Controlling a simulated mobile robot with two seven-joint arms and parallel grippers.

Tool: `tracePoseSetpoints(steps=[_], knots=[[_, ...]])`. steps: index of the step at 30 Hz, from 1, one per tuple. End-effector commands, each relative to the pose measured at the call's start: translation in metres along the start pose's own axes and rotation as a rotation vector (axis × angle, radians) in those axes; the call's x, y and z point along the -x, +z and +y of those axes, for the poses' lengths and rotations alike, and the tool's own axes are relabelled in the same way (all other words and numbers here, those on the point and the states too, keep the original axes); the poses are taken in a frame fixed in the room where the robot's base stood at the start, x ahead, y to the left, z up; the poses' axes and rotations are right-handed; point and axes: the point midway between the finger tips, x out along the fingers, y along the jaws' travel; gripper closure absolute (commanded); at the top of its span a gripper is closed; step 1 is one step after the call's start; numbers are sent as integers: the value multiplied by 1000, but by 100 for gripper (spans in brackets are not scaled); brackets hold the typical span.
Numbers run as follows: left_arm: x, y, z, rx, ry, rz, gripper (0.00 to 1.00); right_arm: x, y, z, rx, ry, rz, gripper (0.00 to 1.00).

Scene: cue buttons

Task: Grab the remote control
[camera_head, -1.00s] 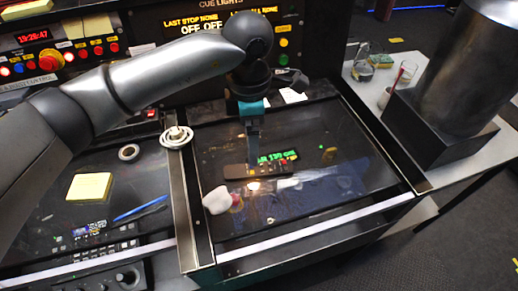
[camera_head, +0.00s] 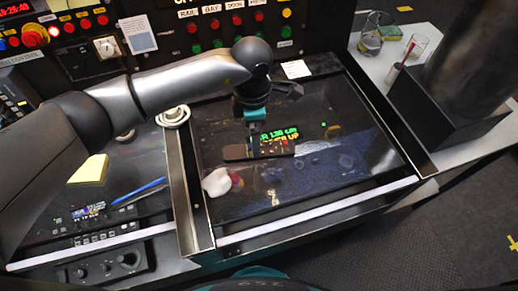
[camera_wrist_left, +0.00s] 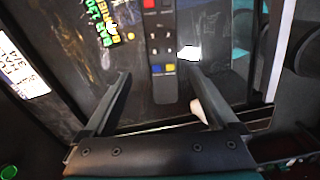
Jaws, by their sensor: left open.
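The remote control (camera_head: 237,153) is a dark, slim bar lying on the dark glassy desk panel, below my left gripper in the head view. In the left wrist view the remote control (camera_wrist_left: 160,45) shows red, blue and yellow buttons and runs lengthwise between the fingers. My left gripper (camera_head: 254,145) points down at it. In the left wrist view the left gripper (camera_wrist_left: 160,78) is open, one finger to each side of the remote. Whether the fingers are at its height is hard to tell. My right gripper is not in view.
A white crumpled item (camera_head: 217,182) lies just left of the remote. A raised dark rail (camera_head: 187,190) edges the panel, with a white round object (camera_head: 173,116) on it. Green lit text (camera_head: 273,134) shows behind the remote. A button console (camera_head: 240,30) stands at the back.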

Motion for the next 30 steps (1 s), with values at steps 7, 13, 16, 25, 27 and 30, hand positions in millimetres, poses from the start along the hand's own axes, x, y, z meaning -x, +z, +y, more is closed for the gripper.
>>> tracePoseSetpoints(steps=[7,13,16,25,27,30], knots=[[-36,5,-6,1,-4,2,7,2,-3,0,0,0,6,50],[-50,5,-5,-1,-2,1,7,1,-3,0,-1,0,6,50],[-49,6,-5,-1,-1,0,7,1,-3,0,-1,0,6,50],[-49,5,-5,0,-1,0,32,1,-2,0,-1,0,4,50],[-49,5,-5,0,-1,0,40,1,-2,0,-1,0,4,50],[-49,5,-5,0,-1,0,51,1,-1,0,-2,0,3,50]])
